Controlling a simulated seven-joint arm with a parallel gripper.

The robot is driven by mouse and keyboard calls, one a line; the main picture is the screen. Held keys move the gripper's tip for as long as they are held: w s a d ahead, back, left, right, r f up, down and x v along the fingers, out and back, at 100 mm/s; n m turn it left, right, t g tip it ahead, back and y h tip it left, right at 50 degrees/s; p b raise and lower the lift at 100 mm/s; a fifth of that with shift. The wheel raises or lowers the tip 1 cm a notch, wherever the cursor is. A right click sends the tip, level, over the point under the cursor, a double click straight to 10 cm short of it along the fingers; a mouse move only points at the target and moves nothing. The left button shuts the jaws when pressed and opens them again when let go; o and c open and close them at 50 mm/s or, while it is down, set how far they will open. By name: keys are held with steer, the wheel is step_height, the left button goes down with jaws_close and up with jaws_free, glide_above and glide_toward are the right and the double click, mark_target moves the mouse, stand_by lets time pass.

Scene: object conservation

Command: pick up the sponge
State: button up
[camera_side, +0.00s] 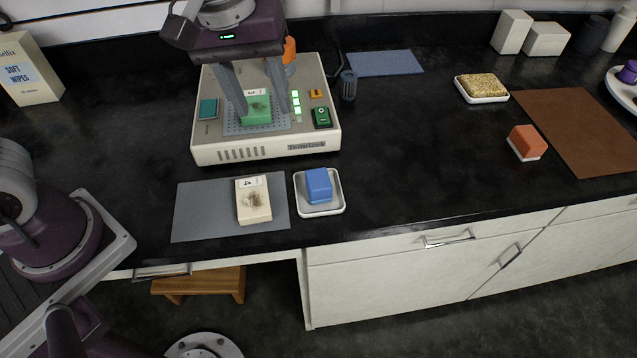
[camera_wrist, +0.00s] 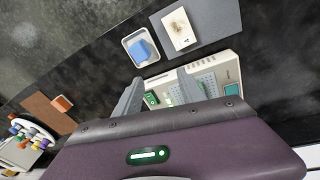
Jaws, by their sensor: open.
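My gripper (camera_side: 266,112) is open above the cream bench device, its two grey fingers pointing down on either side of a green block (camera_side: 257,110) with a white label and a dark smudge. I cannot tell whether the fingers touch the block. Several things could be the sponge. A smooth blue block (camera_side: 318,184) lies in a white dish (camera_side: 338,207) at the front; it also shows in the wrist view (camera_wrist: 142,50). A rough golden block (camera_side: 481,86) sits in a white dish at the back right. An orange block with a white base (camera_side: 526,141) lies at the right.
The cream device (camera_side: 215,147) has a perforated plate and lit green indicators. A labelled cream block (camera_side: 253,203) lies on a grey mat (camera_side: 205,208) beside the blue block's dish. A dark cylinder (camera_side: 348,86) stands right of the device.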

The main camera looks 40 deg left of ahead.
mark_target(318, 178)
steer(key=w+d+f+n, duration=0.1)
steer(key=d+f, duration=0.1)
steer(key=f, duration=0.1)
steer(key=w+d+f+n+g, duration=0.1)
steer(key=d+f, duration=0.1)
steer(key=f, duration=0.2)
steer(key=w+d+f+n, duration=0.1)
steer(key=w+d+f, duration=0.1)
steer(key=f, duration=0.1)
steer(key=shift+d+f+g+y, duration=0.15)
steer(key=shift+f+g+y, duration=0.1)
steer(key=shift+g+y, duration=0.05)
steer(key=f, duration=0.8)
steer(key=shift+w+d, duration=0.1)
steer(key=shift+d, duration=0.2)
steer(key=shift+r, duration=0.1)
jaws_close()
